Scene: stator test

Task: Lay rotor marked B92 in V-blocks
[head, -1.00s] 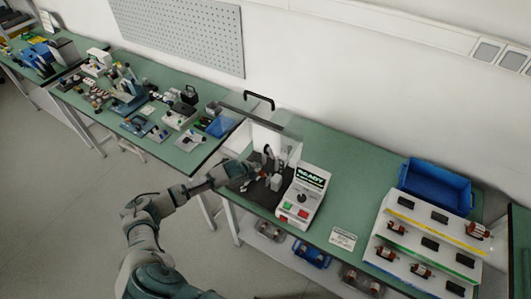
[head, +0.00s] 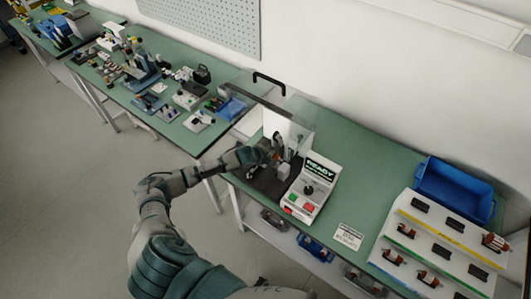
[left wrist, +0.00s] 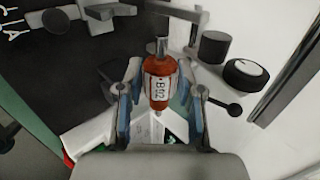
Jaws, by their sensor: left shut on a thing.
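My left gripper (head: 270,154) is inside the clear-guarded test station on the green bench. In the left wrist view the left gripper (left wrist: 160,95) is shut on an orange-red rotor (left wrist: 158,80) with a metal shaft. Its white label starts with B and ends in 2; the middle figure is hard to read. The rotor is held above the dark station base (head: 263,183). Grey fixture parts (head: 285,168) stand beside the gripper; I cannot tell clearly which are the V-blocks, or whether the shaft touches them. My right gripper is not in view.
A white control box (head: 318,185) reading READY stands right of the station. A clear guard with a black handle (head: 268,78) rises behind. A tiered rack (head: 400,243) with several rotors, a blue bin (head: 452,195) and a card (head: 348,236) are further right.

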